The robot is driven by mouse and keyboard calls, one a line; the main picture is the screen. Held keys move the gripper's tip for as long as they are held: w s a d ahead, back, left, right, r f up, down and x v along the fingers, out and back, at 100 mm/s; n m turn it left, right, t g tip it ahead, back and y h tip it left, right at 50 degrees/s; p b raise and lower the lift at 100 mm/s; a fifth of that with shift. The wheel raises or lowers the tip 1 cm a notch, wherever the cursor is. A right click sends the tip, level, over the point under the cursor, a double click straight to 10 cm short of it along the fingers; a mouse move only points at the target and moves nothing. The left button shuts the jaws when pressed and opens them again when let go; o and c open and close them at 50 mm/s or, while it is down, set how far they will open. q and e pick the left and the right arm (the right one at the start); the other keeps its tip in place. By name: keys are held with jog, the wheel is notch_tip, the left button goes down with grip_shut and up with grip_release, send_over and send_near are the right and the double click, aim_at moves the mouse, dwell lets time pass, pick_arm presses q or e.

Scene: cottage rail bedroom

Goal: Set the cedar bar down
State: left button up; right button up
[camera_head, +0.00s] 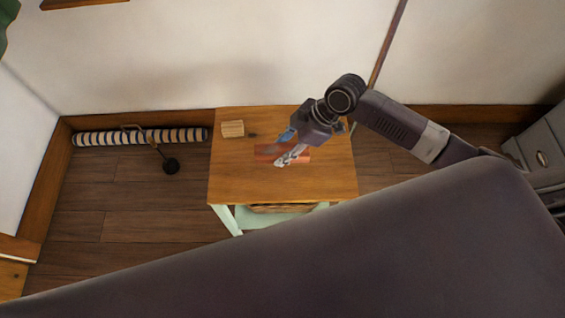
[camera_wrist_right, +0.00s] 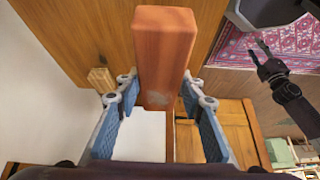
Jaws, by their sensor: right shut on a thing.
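The cedar bar is a reddish-brown block, seen in the head view (camera_head: 264,153) over the small wooden table (camera_head: 240,185) and large in the right wrist view (camera_wrist_right: 165,50). My right gripper (camera_head: 284,148) is shut on it, with the blue-padded fingers on either side of the bar in the wrist view (camera_wrist_right: 163,95). I cannot tell whether the bar touches the tabletop. My left gripper (camera_wrist_right: 262,56) seems to show, small and dark, at the right of the wrist view. Its jaw state is unclear, and it is out of the head view.
A pale wooden block (camera_head: 232,129) stands at the table's back left corner. A small dark spot (camera_head: 252,135) lies beside it. The tabletop's front and left are clear. A striped roll (camera_head: 140,136) lies by the wall, and a grey cabinet (camera_head: 540,150) stands at right.

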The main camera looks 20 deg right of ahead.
aim_at(305, 149)
notch_tip(305, 149, down, 9)
jog(key=shift+f, duration=0.15)
dwell(0.4)
jog(key=shift+f, duration=0.15)
jog(key=o, duration=1.2)
jog(key=v, duration=1.2)
jog(key=shift+s+r, duration=0.1)
jog(key=shift+r, duration=0.1)
